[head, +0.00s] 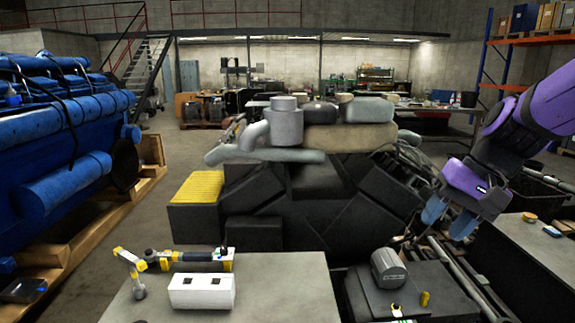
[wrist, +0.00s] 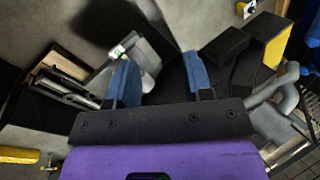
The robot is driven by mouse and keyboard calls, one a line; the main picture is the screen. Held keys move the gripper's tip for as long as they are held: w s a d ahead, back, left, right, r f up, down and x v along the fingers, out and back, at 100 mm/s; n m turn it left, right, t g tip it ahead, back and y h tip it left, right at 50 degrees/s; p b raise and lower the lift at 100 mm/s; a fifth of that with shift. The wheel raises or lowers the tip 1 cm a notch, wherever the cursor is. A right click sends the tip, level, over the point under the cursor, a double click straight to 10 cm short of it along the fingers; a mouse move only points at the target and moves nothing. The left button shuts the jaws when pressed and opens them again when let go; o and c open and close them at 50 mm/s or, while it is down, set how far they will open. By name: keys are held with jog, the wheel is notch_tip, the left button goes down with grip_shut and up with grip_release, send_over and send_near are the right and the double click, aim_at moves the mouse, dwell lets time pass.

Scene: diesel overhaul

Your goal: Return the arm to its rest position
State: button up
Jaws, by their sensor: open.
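My purple arm reaches in from the right of the head view. My gripper (head: 449,219) hangs beside the right side of the large dark engine (head: 300,200), with its blue fingers pointing down. In the wrist view my gripper (wrist: 160,82) has its two blue fingers spread wide apart, with nothing held between them. A grey part with a white-green end (wrist: 135,52) shows beyond the left finger in the wrist view; I cannot tell its distance.
A grey bench (head: 280,295) in front carries a white block (head: 202,291) and a yellow-black tool (head: 190,260). A dark cart (head: 385,300) holds a grey cylinder part (head: 389,268). A blue engine (head: 55,150) stands at left, and a grey-topped table (head: 545,250) at right.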

jog(key=s+d+r+n+t+h, duration=0.1)
jog(key=s+d+r+t+h, duration=0.1)
jog(key=s, duration=0.4)
jog(key=s+d+r+n+t+h, duration=0.1)
jog(key=s+r+n+t+h, duration=0.1)
jog(key=s+r, duration=0.2)
jog(key=s, duration=0.2)
jog(key=shift+s+d+t+h, duration=0.3)
jog(key=shift+s+d+h, duration=0.05)
jog(key=shift+d+h, duration=0.05)
dwell(0.4)
